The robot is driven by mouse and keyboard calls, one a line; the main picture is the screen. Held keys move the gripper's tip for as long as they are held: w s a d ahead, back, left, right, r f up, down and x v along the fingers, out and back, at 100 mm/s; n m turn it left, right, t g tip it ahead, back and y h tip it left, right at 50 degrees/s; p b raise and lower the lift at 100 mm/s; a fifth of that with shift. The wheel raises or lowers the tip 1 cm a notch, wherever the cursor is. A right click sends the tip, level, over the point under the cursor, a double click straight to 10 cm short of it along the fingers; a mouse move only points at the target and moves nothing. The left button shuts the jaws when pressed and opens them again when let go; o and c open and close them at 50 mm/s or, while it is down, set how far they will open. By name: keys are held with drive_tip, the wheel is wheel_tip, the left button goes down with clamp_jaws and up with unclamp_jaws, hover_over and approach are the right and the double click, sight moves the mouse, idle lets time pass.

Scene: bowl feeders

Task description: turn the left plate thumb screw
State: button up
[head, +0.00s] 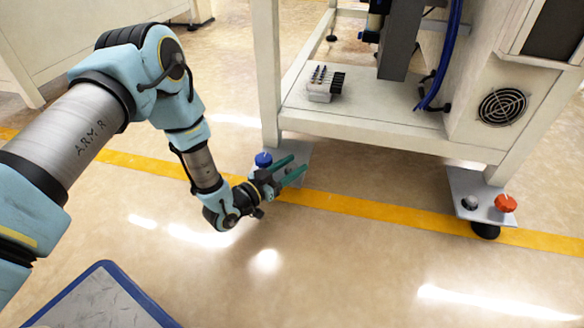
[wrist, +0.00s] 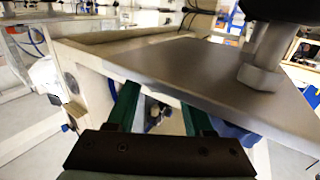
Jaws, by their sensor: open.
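The left plate (head: 302,150) is a grey metal plate at the foot of the frame's left leg. Its blue thumb screw (head: 263,159) shows at the plate's left side, just left of my gripper (head: 298,163). My gripper is open, with its two green fingers pointing right over the plate area. In the wrist view the plate (wrist: 170,62) fills the upper right, with a hex bolt (wrist: 262,70) against it. A blue part (wrist: 237,134), apparently the thumb screw, is partly hidden beside the right finger. Nothing is clearly held between the fingers (wrist: 158,98); contact cannot be told.
The right plate (head: 470,188) carries a red thumb screw (head: 505,203) and stands on a black foot. The white machine frame (head: 400,135) rises above both plates. A blue-edged grey surface (head: 100,300) is at lower left. The floor (head: 340,255) in front is clear.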

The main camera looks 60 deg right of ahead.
clamp_jaws()
drive_tip(key=shift+a+t+p, duration=0.1)
drive_tip(key=shift+t+p, duration=0.2)
drive_tip(key=shift+p, duration=0.1)
drive_tip(key=n+t+p, duration=0.3)
drive_tip(key=t+p, duration=0.1)
drive_tip(key=t, duration=0.1)
drive_tip(key=shift+s+r+n, duration=0.1)
drive_tip(key=shift+r+n, duration=0.1)
drive_tip(key=shift+n, duration=0.2)
drive_tip(key=n+t+y+p, duration=0.1)
drive_tip(key=n+t+p, duration=0.1)
drive_tip(key=t, duration=0.1)
drive_tip(key=n+t+p, duration=0.1)
drive_tip(key=n+t, duration=0.1)
drive_tip(key=t, duration=0.2)
drive_tip(key=shift+f+n+y+p, duration=0.1)
drive_tip(key=shift+n+y+p, duration=0.2)
drive_tip(key=shift+y+p, duration=0.1)
drive_tip(key=n+t+y+p, duration=0.1)
drive_tip(key=n+t+y, duration=0.3)
drive_tip(key=t, duration=0.1)
drive_tip(key=shift+f, duration=0.15)
drive_tip(key=shift+n+t+y, duration=1.5)
drive_tip(key=shift+n+y, duration=0.3)
drive_tip(key=shift+y, duration=0.9)
unclamp_jaws()
